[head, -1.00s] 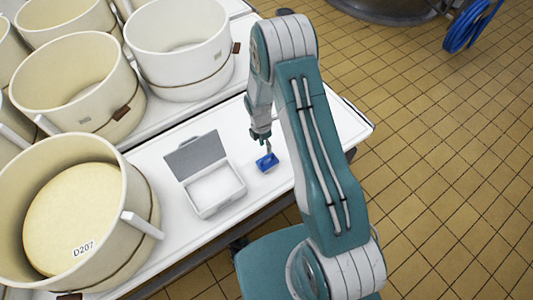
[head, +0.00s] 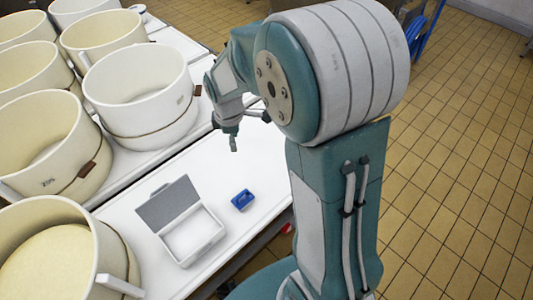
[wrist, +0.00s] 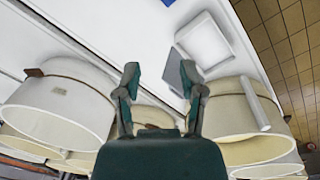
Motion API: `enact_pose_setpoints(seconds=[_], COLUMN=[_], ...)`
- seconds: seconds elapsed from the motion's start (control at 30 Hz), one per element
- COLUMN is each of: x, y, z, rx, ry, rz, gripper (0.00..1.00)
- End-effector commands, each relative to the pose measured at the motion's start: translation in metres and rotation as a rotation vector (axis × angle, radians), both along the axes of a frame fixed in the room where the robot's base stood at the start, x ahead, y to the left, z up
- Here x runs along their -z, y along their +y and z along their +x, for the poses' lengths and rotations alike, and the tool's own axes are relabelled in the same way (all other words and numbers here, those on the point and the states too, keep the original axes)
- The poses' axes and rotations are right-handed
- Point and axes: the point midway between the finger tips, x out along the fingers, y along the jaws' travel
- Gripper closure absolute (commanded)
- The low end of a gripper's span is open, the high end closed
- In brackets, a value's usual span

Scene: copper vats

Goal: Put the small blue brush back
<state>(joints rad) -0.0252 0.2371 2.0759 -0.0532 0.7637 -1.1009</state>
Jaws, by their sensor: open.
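The small blue brush (head: 242,201) lies on the white table (head: 262,150), just right of an open white box. A sliver of blue at the top edge of the wrist view (wrist: 168,2) appears to be it. The box (head: 212,243) has its grey lid (head: 167,203) raised on the left side, and its inside looks empty. My gripper (head: 234,146) is above the table, behind the brush and apart from it. In the wrist view my gripper's two fingers (wrist: 160,75) are spread with nothing between them.
Several cream vats (head: 140,95) crowd the left and back. A vat (head: 112,245) with a protruding handle stands left of the box. The table is clear around the brush and behind it. The table's edge runs along the right, with tiled floor (head: 455,160) beyond.

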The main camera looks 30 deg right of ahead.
Motion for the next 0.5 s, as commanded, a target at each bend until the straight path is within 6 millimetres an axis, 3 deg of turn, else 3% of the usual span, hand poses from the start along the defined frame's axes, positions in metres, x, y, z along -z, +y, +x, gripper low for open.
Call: enact_pose_setpoints(seconds=[0.03, 0.2, 0.5], x=[-0.020, -0.069, -0.130], y=[-0.001, -0.002, -0.003], z=[-0.009, -0.042, -0.113], rx=[0.064, 0.293, 0.689], ry=[-0.034, -0.125, -0.272], rz=[0.008, 0.046, 0.161], gripper=[0.48, 0.48, 0.48])
